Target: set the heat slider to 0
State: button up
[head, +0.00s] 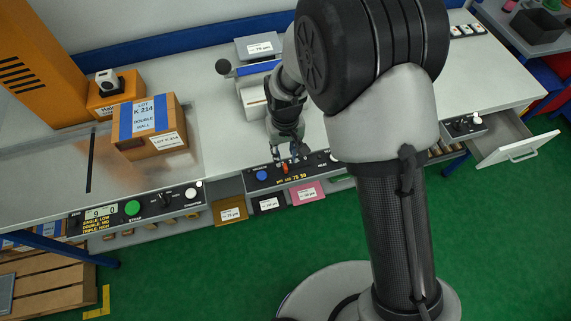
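A dark control panel (312,175) runs along the front edge of the bench. It carries a blue button (262,175), yellow figures that seem to include 75 and 50, and a small orange-red knob (285,169). This knob looks like the heat slider; its exact setting and any 0 mark cannot be read. My gripper (285,160) points down just above and behind the knob, very near it. Whether the fingers touch the knob, or are open or shut, is too small to tell. My arm hides the right part of the panel.
A cardboard box (150,143) with a blue label stands on the left bench. Another panel (137,208) with a green button lies at the front left. An open drawer (503,145) juts out at the right.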

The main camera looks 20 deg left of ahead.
aim_at(285, 166)
notch_tip(285, 166, down, 7)
jog(key=shift+r+b, duration=0.1)
jog(key=shift+b, duration=0.5)
jog(key=shift+c, duration=0.6)
grip_shut()
